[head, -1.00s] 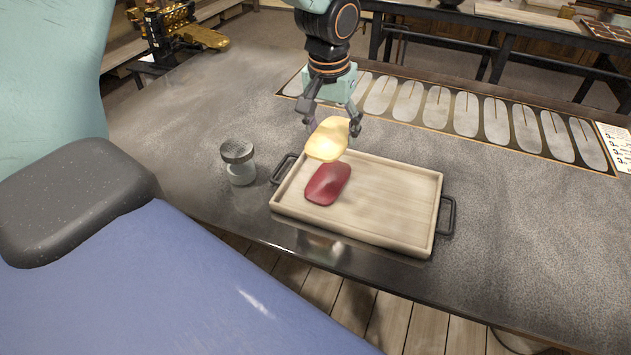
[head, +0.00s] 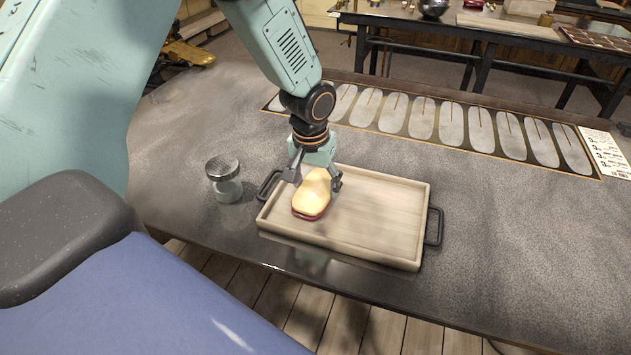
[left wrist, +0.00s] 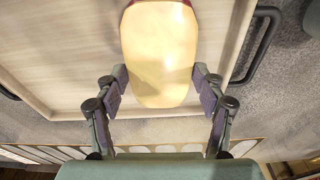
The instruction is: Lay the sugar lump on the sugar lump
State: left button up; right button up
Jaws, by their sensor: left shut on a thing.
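The pale yellow lump (head: 313,192), a smooth rounded oblong, is over the red lump (head: 307,216) in the head view. Only a thin red edge shows at the near end, the rest being hidden. My left gripper (head: 314,181) is shut on the yellow lump, one finger on each side. In the left wrist view the yellow lump (left wrist: 160,55) lies between the two fingers, with a sliver of red at the top edge. Whether the two lumps touch is hard to tell. My right gripper is not in view.
The red lump is in the left part of a pale wooden tray (head: 385,215) with dark handles; its right part is empty. A dark strip with several grey ovals (head: 451,125) lies behind.

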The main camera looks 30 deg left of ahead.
aim_at(311, 194)
pick_arm(q)
jog(key=o, duration=0.8)
jog(key=shift+f, duration=0.15)
jog(key=o, duration=0.3)
jog(key=shift+s, duration=0.2)
jog(key=shift+o, duration=1.1)
jog(key=shift+w, duration=0.15)
notch_tip(311, 194, up, 12)
jog(key=s, duration=0.2)
jog(key=shift+r, duration=0.2)
